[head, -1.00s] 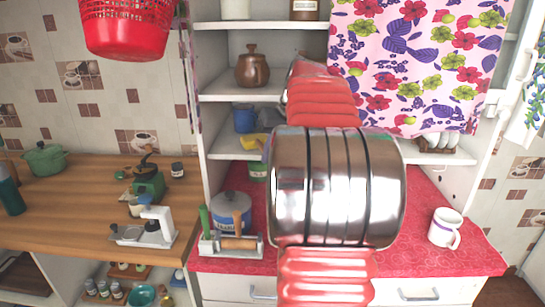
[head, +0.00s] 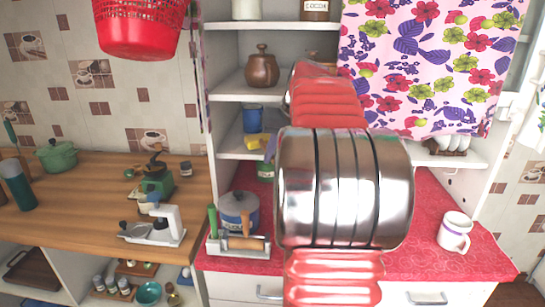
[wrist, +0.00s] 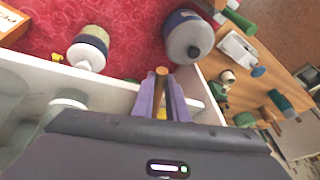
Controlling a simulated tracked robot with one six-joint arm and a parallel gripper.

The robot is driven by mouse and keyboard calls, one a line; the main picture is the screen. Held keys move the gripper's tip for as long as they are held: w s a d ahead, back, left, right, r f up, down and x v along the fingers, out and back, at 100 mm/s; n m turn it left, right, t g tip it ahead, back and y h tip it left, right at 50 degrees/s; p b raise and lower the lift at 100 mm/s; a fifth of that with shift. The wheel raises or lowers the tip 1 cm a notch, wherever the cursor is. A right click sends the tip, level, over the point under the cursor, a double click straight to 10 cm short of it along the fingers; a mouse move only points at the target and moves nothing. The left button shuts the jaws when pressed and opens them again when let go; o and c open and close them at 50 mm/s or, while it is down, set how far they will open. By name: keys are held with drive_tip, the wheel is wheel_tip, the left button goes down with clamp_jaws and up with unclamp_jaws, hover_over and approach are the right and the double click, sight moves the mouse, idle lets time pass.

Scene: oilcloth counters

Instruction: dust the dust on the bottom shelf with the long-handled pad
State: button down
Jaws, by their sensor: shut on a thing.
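My gripper (wrist: 161,100) shows in the wrist view, its purple fingers shut on a brown wooden handle (wrist: 161,77), which I take for the long-handled pad's. A bit of yellow shows between the fingers; I cannot tell if it is the pad. In the head view the gripper is largely hidden behind my arm. A yellow thing (head: 252,141), possibly the pad, is at the bottom shelf (head: 232,153), by a blue mug (head: 253,118). I cannot tell if it touches the board. I cannot make out the dust.
A brown pot (head: 262,70) stands on the shelf above. Below, the red counter holds a blue pot (head: 238,211), a green can (head: 265,169) and a white mug (head: 454,231). A flowered cloth (head: 430,65) covers the right of the shelves.

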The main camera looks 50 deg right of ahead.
drive_tip(key=shift+s+d, duration=0.1)
drive_tip(key=shift+s+d, duration=0.35)
drive_tip(key=shift+s, duration=0.15)
drive_tip(key=shift+d, duration=0.1)
drive_tip(key=shift+s+d+f, duration=0.1)
drive_tip(key=shift+s+d, duration=0.3)
drive_tip(key=shift+s, duration=0.2)
drive_tip(key=shift+s+d, duration=0.45)
drive_tip(key=shift+s, duration=0.15)
drive_tip(key=shift+s+d, duration=0.45)
drive_tip(key=shift+s, duration=0.15)
